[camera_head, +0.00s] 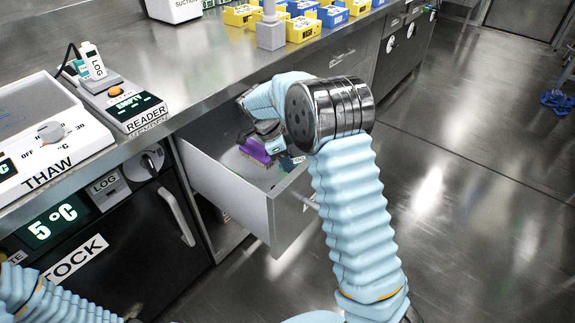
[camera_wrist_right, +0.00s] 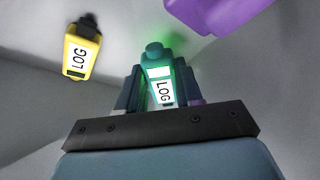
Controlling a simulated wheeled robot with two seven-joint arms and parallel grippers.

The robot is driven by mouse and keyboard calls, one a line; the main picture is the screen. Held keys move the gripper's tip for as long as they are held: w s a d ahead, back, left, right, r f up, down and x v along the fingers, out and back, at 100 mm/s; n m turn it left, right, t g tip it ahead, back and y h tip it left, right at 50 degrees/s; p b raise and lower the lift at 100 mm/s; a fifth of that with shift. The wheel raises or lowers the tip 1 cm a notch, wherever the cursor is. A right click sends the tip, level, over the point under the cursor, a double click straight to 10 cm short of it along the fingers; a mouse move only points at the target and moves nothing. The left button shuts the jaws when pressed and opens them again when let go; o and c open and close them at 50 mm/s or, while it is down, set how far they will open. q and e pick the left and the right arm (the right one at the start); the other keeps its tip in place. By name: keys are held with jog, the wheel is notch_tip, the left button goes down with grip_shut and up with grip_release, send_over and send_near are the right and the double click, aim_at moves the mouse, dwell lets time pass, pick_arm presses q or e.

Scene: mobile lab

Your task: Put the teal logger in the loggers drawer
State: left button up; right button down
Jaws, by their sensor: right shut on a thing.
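The teal logger (camera_wrist_right: 158,82), with a white LOG label, is between the fingers of my right gripper (camera_wrist_right: 160,98) in the right wrist view. The gripper is shut on it. In the head view, my right gripper (camera_head: 266,130) reaches down into the pulled-out drawer (camera_head: 228,198) under the bench, and my wrist partly hides the inside. I cannot tell whether the teal logger touches the drawer floor. A yellow logger (camera_wrist_right: 80,52) and a purple object (camera_wrist_right: 208,14) lie in the drawer, apart from the teal logger. My left gripper is out of view.
A dark cabinet with a handle (camera_head: 177,216) is left of the drawer.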

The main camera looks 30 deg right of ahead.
notch_tip(320, 180, down, 2)
jog(key=shift+f, duration=0.15)
jog(key=c, duration=0.7)
grip_release()
jog(key=shift+c, duration=0.2)
jog(key=v, duration=0.7)
jog(key=shift+r, duration=0.25)
